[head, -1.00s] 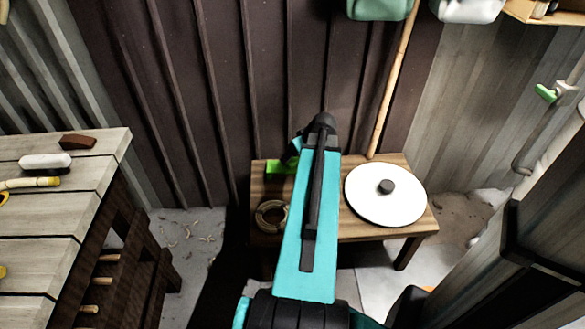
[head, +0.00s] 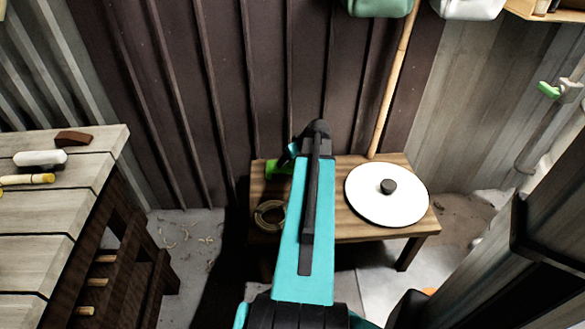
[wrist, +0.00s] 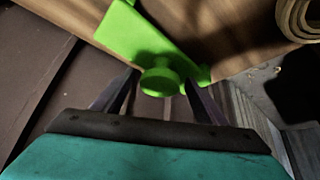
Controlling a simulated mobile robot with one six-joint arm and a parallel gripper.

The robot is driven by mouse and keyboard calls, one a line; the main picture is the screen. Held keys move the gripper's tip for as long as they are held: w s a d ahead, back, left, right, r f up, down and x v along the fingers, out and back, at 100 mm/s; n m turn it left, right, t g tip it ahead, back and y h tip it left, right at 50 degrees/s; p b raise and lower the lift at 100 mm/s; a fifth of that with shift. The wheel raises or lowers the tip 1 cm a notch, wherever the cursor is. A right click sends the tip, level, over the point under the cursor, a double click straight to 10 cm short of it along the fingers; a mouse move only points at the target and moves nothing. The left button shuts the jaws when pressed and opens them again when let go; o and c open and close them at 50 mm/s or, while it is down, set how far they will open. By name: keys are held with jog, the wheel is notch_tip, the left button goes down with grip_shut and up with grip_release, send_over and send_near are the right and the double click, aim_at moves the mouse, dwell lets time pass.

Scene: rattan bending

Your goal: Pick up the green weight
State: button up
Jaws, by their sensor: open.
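The green weight (wrist: 147,42) lies on the small wooden table, near its back edge. In the wrist view it is a bright green block with a round knob, and the knob is between or just beyond my gripper's fingers. My gripper (wrist: 160,90) is open, with a dark finger on each side of the knob; I cannot tell if either touches it. In the head view only part of the green weight (head: 279,168) shows left of my arm, which hides the rest and the gripper's tips.
The small wooden table (head: 345,229) also bears a coiled ring (head: 269,215) and a white disc (head: 365,208) with a dark knob. A bamboo pole (head: 391,90) stands behind it. A workbench (head: 60,215) is at left, and a corrugated wall (head: 210,90) close behind.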

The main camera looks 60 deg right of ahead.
dwell(0.5)
grip_shut()
